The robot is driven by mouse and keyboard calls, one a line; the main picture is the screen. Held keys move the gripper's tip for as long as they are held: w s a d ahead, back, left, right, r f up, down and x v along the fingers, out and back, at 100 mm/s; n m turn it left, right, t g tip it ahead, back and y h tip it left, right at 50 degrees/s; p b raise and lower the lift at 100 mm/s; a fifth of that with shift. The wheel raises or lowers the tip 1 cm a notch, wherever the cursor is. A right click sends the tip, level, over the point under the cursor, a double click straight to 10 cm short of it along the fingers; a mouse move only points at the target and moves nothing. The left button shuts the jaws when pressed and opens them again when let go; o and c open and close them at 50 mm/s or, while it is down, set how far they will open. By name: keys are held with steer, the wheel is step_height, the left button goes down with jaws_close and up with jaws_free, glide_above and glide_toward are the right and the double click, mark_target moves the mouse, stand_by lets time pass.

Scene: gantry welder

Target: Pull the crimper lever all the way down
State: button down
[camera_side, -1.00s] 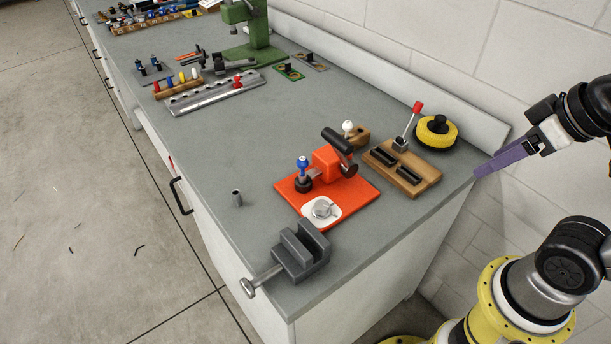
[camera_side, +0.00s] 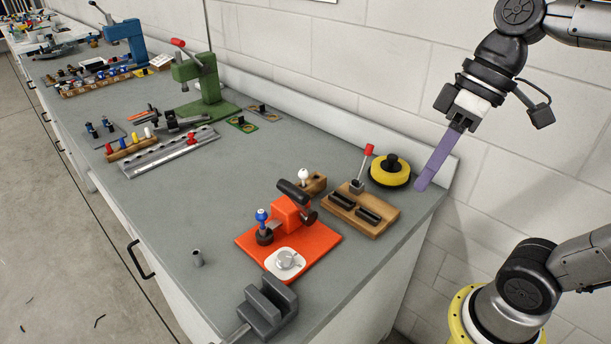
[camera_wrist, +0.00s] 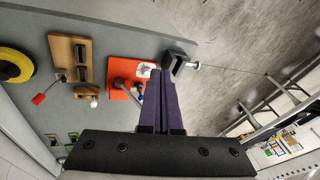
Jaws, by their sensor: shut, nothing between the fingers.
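My gripper (camera_side: 421,186) is shut and empty, its long purple fingers pointing down by the bench's right edge, near the yellow disc. It also shows in the wrist view (camera_wrist: 162,72). Two nearby devices have levers. A red-tipped lever (camera_side: 364,162) stands up from a wooden block (camera_side: 372,225) with two black slotted parts; it also shows in the wrist view (camera_wrist: 46,94). An orange tool (camera_side: 289,211) with a thick black handle (camera_side: 293,190) sits on an orange plate (camera_side: 322,243). I cannot tell which is the crimper. My gripper appears apart from both.
A yellow disc with a black knob (camera_side: 390,171) lies between my gripper and the red-tipped lever. A grey vise (camera_side: 268,304) is at the front edge. A green press (camera_side: 203,85) stands farther back. The wall runs behind the bench. The left bench top has free room.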

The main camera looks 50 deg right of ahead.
steer(key=w+d+r+g+y, duration=0.1)
steer(key=w+r+y, duration=0.15)
steer(key=w, duration=0.45)
steer(key=w+r+g+y, duration=0.1)
steer(key=w+g+y, duration=0.15)
steer(key=w, duration=0.45)
steer(key=w+d+f+m+t+y, duration=0.1)
steer(key=w+d+f+m+y, duration=0.1)
steer(key=w+d+f, duration=0.3)
steer(key=w+d, duration=0.1)
steer(key=d, duration=0.1)
steer(key=shift+w+d, duration=0.2)
steer(key=shift+d, duration=0.2)
steer(key=shift+a+f, duration=0.1)
steer(key=x, duration=1.4)
steer(key=shift+w, duration=0.15)
steer(key=shift+a, duration=0.1)
